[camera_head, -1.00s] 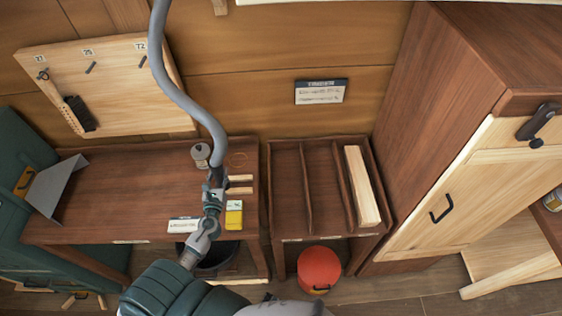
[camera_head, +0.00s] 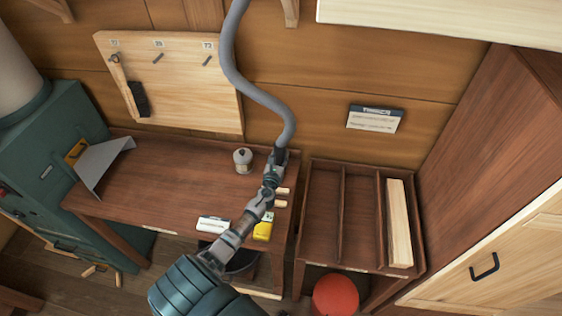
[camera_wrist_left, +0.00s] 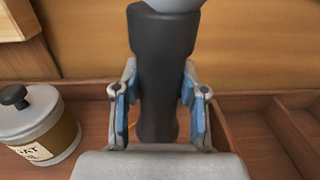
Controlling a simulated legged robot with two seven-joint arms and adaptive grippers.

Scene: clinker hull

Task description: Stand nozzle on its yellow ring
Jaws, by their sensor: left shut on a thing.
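The dark nozzle (camera_head: 280,155) is at the end of a grey hose that comes down from above, over the right back part of the brown bench. My left gripper (camera_head: 273,168) is shut on it. In the left wrist view, the nozzle (camera_wrist_left: 160,75) stands roughly upright between the two blue finger pads (camera_wrist_left: 158,112). The yellow ring is mostly hidden behind the nozzle and gripper; a small orange sliver (camera_wrist_left: 132,119) beside the nozzle may be part of it. I cannot tell whether the nozzle's lower end touches the bench. My right gripper is out of view.
A lidded tin (camera_head: 243,160) stands on the bench left of the nozzle. A white label (camera_head: 213,224) and a yellow block (camera_head: 263,228) are near the front edge. A divided rack (camera_head: 324,212) is at right. A bent metal sheet (camera_head: 101,160) is at left.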

